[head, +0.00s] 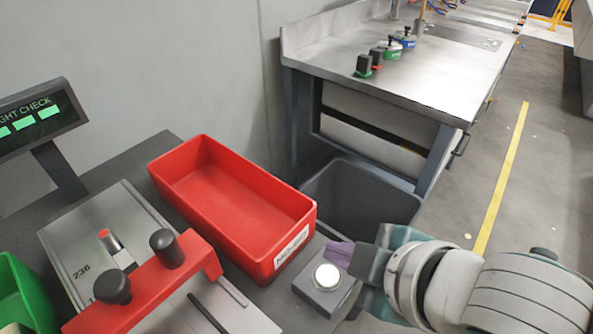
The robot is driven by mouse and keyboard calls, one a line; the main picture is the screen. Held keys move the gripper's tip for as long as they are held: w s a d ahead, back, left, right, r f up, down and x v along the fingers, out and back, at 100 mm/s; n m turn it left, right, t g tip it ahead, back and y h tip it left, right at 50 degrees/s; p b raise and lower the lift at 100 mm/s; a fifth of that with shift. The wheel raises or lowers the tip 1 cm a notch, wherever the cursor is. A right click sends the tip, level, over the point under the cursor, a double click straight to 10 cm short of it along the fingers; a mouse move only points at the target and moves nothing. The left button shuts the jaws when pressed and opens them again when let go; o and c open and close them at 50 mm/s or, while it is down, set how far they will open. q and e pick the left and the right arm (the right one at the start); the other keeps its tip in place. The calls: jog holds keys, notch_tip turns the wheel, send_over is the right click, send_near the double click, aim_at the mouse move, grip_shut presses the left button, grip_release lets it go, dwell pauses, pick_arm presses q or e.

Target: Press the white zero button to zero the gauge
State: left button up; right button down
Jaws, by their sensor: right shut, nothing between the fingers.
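The white round zero button (327,276) sits on top of a small grey box (312,292) at the bench's right front. My right gripper (338,254) comes in from the right, shut and empty. Its purple fingertips appear just beyond the button in the picture, close to it; I cannot tell whether they touch the box. The button's top is in plain view. The gauge fixture (75,237) is a metal plate at left with a red bridge (150,289) carrying two black knobs. A display reading "...GHT CHECK" (38,118) stands behind it, with green segments lit. My left gripper is not in view.
A red bin (235,228) with a white label stands between the fixture and the button box. A green bin (20,290) is at the left edge. A dark grey tub (362,198) stands beyond the bench. A second workbench (400,85) holds several small knobbed parts.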

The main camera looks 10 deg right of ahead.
aim_at(335, 280)
notch_tip(335, 280, down, 3)
jog(key=shift+f+b, duration=0.15)
jog(key=shift+b, duration=0.65)
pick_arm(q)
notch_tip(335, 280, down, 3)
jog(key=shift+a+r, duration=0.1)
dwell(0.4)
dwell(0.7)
pick_arm(e)
jog(key=shift+f, duration=0.4)
pick_arm(q)
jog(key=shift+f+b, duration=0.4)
jog(key=shift+b, duration=0.05)
pick_arm(e)
jog(key=shift+f, duration=0.45)
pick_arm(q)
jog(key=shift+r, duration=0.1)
pick_arm(e)
jog(key=shift+r, duration=0.1)
jog(key=shift+r+p, duration=0.8)
jog(key=shift+p, duration=0.3)
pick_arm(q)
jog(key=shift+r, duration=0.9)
